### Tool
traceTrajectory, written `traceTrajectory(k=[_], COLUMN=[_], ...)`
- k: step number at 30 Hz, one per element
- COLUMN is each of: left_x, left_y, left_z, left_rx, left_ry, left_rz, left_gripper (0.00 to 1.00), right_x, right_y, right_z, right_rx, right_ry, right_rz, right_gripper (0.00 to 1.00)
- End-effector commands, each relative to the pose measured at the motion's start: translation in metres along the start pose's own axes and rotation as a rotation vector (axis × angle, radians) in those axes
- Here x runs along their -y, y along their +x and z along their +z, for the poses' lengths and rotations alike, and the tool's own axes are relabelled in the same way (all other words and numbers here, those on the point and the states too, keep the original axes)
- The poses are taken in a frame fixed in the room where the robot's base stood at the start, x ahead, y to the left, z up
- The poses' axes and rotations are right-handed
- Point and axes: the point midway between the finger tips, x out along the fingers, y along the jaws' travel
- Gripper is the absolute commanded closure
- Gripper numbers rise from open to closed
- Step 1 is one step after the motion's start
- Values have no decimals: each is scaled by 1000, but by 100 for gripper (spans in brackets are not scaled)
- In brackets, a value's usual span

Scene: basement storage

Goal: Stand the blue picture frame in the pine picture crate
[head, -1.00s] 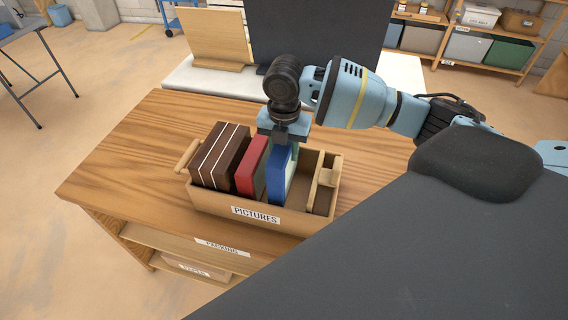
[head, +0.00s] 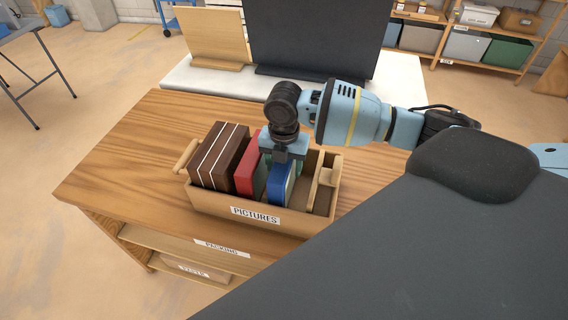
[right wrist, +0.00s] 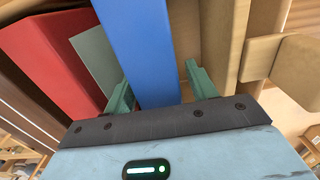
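The blue picture frame (head: 278,188) stands upright in the pine picture crate (head: 212,203), right of a red frame (head: 247,176). The crate's front label reads PICTURES. My right gripper (head: 281,163) is low over the crate, with its fingers straddling the blue frame's upper part. In the right wrist view, the blue frame (right wrist: 146,50) lies between the teal fingers of the gripper (right wrist: 157,80), with a gap visible on the right side; it looks open. The frame's lower edge is hidden by the crate wall. My left gripper is not in view.
A dark brown striped block (head: 217,156) fills the crate's left part. A wooden piece (head: 325,186) sits at its right end. The wooden table (head: 120,155) is clear on the left. A white surface (head: 205,80) with upright panels stands behind.

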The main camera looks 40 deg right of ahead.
Motion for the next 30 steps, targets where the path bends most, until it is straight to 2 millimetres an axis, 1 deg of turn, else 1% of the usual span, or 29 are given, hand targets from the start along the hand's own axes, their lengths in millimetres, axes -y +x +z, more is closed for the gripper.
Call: traceTrajectory(k=[8, 11, 13, 17, 24, 27, 30], left_x=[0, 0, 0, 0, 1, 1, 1], left_y=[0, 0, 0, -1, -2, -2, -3], left_z=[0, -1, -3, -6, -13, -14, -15], left_rx=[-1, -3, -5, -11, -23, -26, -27], left_ry=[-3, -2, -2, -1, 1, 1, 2], left_rz=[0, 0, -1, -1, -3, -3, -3], left_gripper=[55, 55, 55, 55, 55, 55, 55], right_x=[0, 0, -1, -1, -1, -1, -1], right_y=[-1, -6, -13, -36, -84, -100, -112], right_z=[0, 0, 1, 1, 1, 0, 0], right_rx=[1, 2, 3, 3, 3, 2, 1], right_ry=[0, 0, 0, 0, 0, 0, 0], right_rz=[0, 1, 3, 5, 5, 4, 3], right_gripper=[42, 42, 42, 42, 42, 42, 42])
